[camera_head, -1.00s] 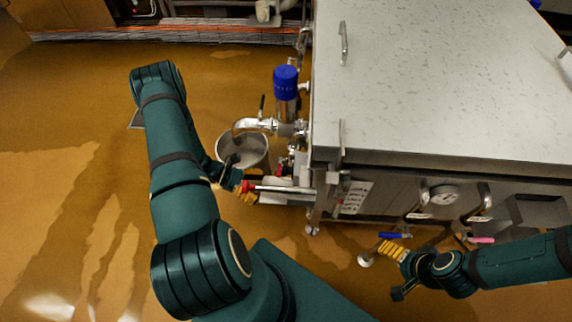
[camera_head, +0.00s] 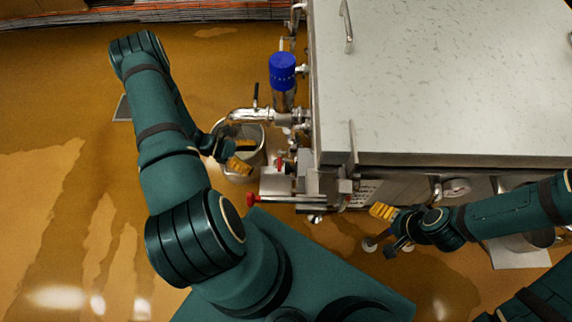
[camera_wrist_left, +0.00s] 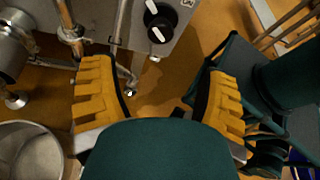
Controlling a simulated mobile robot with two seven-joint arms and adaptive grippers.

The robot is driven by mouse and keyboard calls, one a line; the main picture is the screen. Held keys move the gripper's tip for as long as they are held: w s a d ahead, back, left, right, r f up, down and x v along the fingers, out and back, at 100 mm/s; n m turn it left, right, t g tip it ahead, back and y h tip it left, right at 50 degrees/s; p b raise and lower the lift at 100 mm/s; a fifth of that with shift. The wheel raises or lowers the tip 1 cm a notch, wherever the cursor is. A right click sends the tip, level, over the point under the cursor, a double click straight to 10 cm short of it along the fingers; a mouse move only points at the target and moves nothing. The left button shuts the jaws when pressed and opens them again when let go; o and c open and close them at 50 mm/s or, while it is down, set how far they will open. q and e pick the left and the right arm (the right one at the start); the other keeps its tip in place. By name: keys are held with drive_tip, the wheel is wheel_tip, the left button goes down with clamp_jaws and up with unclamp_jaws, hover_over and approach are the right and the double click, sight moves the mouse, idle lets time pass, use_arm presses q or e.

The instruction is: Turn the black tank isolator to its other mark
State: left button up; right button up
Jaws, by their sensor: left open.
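In the left wrist view two black rotary knobs with white marks sit on a grey panel (camera_wrist_left: 185,20). I cannot tell which is the tank isolator. My left gripper (camera_wrist_left: 158,75) is open, its yellow fingers wide apart with nothing between them, short of the knobs. In the head view the left gripper (camera_head: 241,156) is over the bucket's near rim. My right gripper (camera_head: 384,228) is below the tank's front; its jaw gap is unclear.
A metal bucket (camera_wrist_left: 28,150) stands on the wet floor left of the tank (camera_head: 440,80). Steel pipework with a blue-capped valve (camera_head: 282,70) and a red-ended handle (camera_head: 252,199) stick out from the tank's left side. Open floor lies farther left.

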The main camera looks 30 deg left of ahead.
sight(287, 169)
use_arm(q)
drive_tip(key=b+x, duration=0.1)
drive_tip(key=x, duration=1.1)
drive_tip(key=shift+w+d+f, duration=0.15)
drive_tip(key=shift+d+f, duration=0.1)
drive_tip(key=shift+d, duration=0.05)
drive_tip(key=c, duration=1.2)
